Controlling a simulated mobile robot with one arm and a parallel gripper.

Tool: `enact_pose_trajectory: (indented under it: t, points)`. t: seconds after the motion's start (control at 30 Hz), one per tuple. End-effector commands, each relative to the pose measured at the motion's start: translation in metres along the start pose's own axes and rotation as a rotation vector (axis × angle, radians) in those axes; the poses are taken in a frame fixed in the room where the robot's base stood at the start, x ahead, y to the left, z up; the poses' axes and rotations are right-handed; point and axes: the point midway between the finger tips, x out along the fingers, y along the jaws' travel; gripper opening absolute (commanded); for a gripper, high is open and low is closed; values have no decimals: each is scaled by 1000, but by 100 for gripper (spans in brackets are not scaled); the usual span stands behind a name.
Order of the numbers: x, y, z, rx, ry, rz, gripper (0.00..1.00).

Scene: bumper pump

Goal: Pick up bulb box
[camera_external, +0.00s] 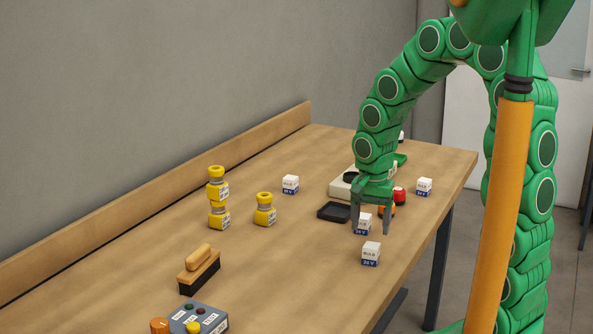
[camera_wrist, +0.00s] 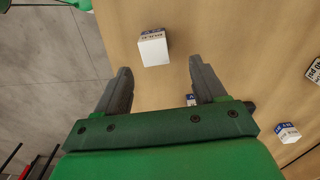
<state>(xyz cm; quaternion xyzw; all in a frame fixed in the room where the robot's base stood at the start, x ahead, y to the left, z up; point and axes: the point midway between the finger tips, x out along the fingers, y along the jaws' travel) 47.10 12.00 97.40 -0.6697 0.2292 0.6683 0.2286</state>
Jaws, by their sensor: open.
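Several small white bulb boxes with blue bases are on the table. In the external view, one box (camera_external: 363,226) is just below my gripper (camera_external: 368,214), with a finger in front of part of it. Another box (camera_external: 371,254) is nearer the camera, one (camera_external: 290,184) is to the left, and one (camera_external: 424,187) is to the right. My gripper is open, points down and holds nothing. In the wrist view, a white box (camera_wrist: 153,48) lies beyond my open fingers (camera_wrist: 160,65). A second box (camera_wrist: 191,100) is mostly hidden by the right finger.
Stacked yellow fittings (camera_external: 218,200) and a single one (camera_external: 264,209) are left of my gripper. A black tray (camera_external: 334,212) and a red item (camera_external: 399,196) are close to it. A brush (camera_external: 199,268) and a control box (camera_external: 198,318) are toward the front.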

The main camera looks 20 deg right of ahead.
Motion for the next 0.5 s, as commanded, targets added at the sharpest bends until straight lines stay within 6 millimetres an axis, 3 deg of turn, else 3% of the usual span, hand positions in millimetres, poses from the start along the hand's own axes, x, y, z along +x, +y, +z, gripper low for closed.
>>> enact_pose_trajectory:
  t: [0.5]
  points:
    - [35,4,2,0,-3,2,70]
